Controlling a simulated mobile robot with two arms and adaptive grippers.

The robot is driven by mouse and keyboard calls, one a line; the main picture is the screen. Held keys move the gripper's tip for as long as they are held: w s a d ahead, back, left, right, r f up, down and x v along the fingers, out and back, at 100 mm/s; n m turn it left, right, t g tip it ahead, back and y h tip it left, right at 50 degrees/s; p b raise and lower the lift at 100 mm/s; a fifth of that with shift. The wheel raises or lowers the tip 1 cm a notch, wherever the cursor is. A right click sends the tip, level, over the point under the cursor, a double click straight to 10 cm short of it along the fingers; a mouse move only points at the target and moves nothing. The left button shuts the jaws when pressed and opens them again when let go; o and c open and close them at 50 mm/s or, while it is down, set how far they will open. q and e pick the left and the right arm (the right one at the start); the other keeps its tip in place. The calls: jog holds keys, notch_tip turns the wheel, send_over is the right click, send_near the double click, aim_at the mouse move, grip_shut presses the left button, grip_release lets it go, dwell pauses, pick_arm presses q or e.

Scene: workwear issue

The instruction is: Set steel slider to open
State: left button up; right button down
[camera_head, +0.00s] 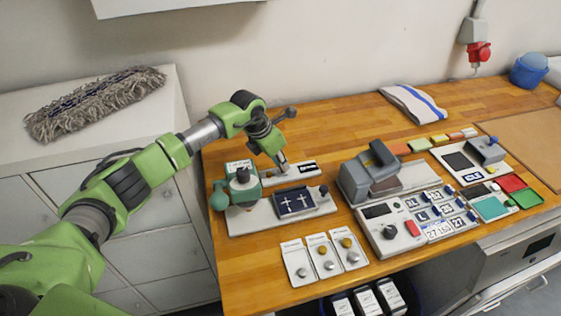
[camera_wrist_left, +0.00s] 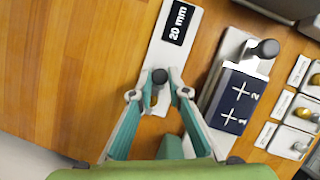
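My left gripper (camera_head: 283,168) is low over the back left of the wooden bench. In the left wrist view its fingers (camera_wrist_left: 158,93) are apart, on either side of a dark round knob (camera_wrist_left: 160,76), with a small gap each side. The knob belongs to a narrow white plate (camera_wrist_left: 172,52) marked "20 mm", partly hidden by the fingers; the plate also shows in the head view (camera_head: 309,167). A navy block (camera_wrist_left: 237,100) with two crosses numbered 1 and 2 and a dark knob lies to the right. No part is marked as the steel slider or as open.
Three white plates with metal knobs (camera_head: 323,257) lie at the front edge. A grey machine (camera_head: 360,180) and control panel are to the right.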

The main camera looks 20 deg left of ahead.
pick_arm(q)
grip_shut()
jog(key=shift+w+d+f+b, duration=0.1)
jog(key=shift+w+d+b, duration=0.2)
jog(key=shift+b, duration=0.2)
jog(key=shift+w+d+b, duration=0.45)
jog(key=shift+d+b, duration=0.25)
jog(key=shift+b, duration=0.1)
jog(key=shift+w+d, duration=0.1)
jog(key=shift+d, duration=0.1)
jog(key=shift+r, duration=0.2)
jog(key=o, duration=0.8)
grip_release()
jog(key=shift+o, duration=0.2)
jog(key=shift+d, duration=0.1)
